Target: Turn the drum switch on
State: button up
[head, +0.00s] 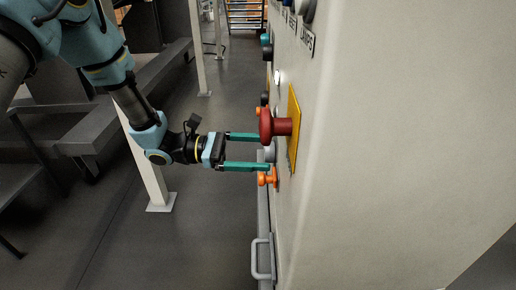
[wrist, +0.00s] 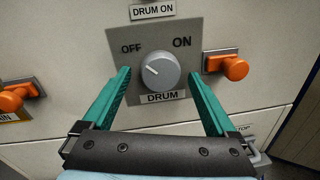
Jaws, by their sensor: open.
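The drum switch is a round grey knob (wrist: 160,74) on a grey plate (wrist: 122,45) marked OFF at left, ON at right and DRUM below. A pale mark on the knob's face seems to point up and left, toward OFF. My gripper (wrist: 160,76) is open, with one teal finger on each side of the knob. I cannot tell whether the fingers touch it. In the head view, my gripper (head: 264,152) reaches the panel from the left. The knob (head: 270,153) shows partly between the fingertips, below a large red button.
The large red button (head: 267,125) on a yellow plate (head: 294,128) sticks out just above my gripper. An orange knob (wrist: 235,68) is right of the switch, and another orange knob (wrist: 12,101) is at left. A metal handle (head: 256,259) is lower on the panel (head: 390,130).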

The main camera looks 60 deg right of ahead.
jog(key=c, duration=1.4)
